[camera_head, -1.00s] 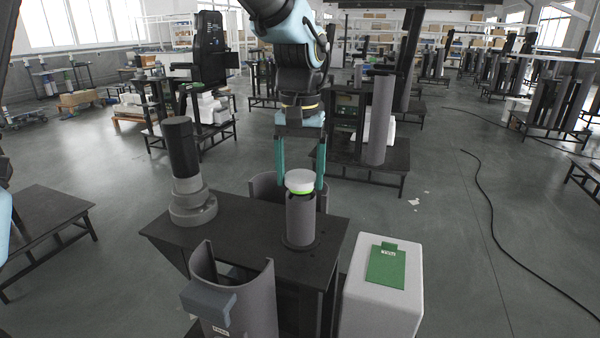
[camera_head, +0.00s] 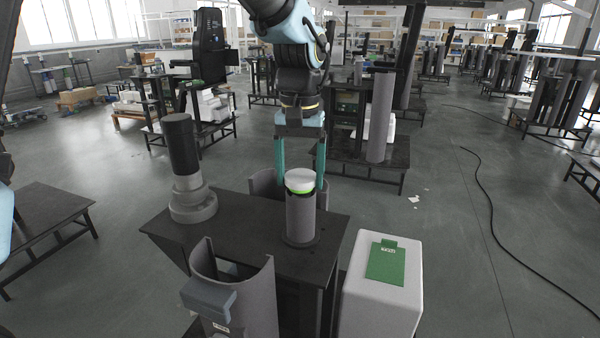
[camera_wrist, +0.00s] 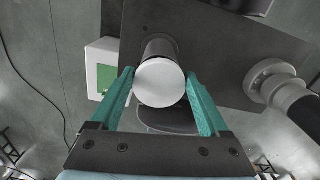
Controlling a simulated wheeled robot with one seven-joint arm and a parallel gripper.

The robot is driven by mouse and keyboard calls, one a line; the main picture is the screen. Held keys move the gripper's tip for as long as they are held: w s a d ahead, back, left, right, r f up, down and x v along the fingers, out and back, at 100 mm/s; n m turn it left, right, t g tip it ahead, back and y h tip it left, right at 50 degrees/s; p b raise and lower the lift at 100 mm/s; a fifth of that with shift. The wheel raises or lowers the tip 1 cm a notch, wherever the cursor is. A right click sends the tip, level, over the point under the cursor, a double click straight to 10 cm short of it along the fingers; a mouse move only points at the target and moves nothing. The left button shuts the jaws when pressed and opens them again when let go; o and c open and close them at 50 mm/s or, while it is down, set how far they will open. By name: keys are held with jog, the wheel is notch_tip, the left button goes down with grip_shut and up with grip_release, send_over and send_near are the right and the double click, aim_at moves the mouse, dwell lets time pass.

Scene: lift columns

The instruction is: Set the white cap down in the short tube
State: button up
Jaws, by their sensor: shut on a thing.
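The white cap (camera_head: 300,178) is at the top of the short grey tube (camera_head: 301,221), with a bright green band under its rim. The tube stands upright on the dark table. My gripper (camera_head: 301,183) has its two teal fingers pointing down, one on each side of the cap, and is shut on it. In the wrist view the cap (camera_wrist: 160,82) sits between the fingertips and hides the tube's mouth, with the tube's side (camera_wrist: 160,47) showing behind it. I cannot tell how deep the cap sits in the tube.
A black cylinder on a grey stepped base (camera_head: 193,205) stands on the table (camera_head: 245,235) at left. A wide, open grey half-shell (camera_head: 262,300) stands in front, and another curved shell (camera_head: 264,184) is behind the tube. A white box with a green panel (camera_head: 384,265) is at right.

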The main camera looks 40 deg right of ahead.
jog(key=shift+f, duration=0.3)
dwell(0.5)
jog(key=o, duration=1.2)
jog(key=shift+r, duration=0.15)
jog(key=shift+r+p, duration=3)
jog(key=shift+r, duration=0.4)
